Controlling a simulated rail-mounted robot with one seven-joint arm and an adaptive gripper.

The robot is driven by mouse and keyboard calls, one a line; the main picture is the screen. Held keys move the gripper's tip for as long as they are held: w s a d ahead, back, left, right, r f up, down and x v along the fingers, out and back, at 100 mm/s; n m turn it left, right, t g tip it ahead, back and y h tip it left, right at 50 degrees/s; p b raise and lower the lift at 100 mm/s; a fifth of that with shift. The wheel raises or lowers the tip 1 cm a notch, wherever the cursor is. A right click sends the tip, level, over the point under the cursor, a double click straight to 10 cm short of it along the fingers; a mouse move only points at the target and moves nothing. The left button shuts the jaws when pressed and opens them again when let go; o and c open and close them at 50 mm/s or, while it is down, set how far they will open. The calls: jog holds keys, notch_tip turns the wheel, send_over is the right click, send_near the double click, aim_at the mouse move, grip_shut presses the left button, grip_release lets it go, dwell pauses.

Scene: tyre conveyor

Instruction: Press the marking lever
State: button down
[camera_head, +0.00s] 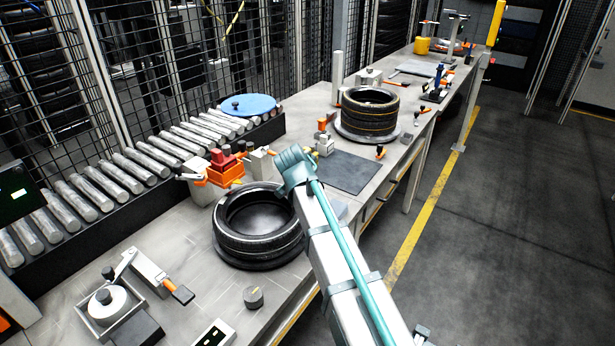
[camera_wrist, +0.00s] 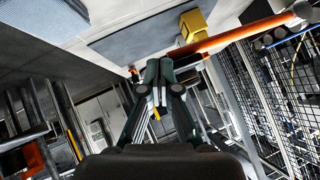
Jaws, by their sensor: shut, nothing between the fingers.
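In the wrist view my gripper (camera_wrist: 163,78) is shut and empty, its dark fingertips together. A long orange lever (camera_wrist: 240,35) with a rounded end crosses above and right of the fingertips, by a yellow block (camera_wrist: 196,24). The fingertips look close to the lever's left part; I cannot tell whether they touch. In the head view my teal arm end is beside a tyre (camera_head: 258,222), and I cannot make out the fingers. An orange-and-red device (camera_head: 223,167) stands behind that tyre. Which lever is the marking one is not clear from the pictures.
A second lever with an orange grip (camera_head: 180,293) stands at the front left by a round white-topped device (camera_head: 106,300). A tyre stack (camera_head: 369,111) is farther along the bench. A roller conveyor (camera_head: 150,164) runs behind. A dark mat (camera_head: 346,171) lies clear.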

jog(key=d+v, duration=0.1)
jog(key=v, duration=0.5)
jog(key=shift+s+a+r, duration=0.2)
jog(key=shift+s+a, duration=0.1)
jog(key=shift+a, duration=0.1)
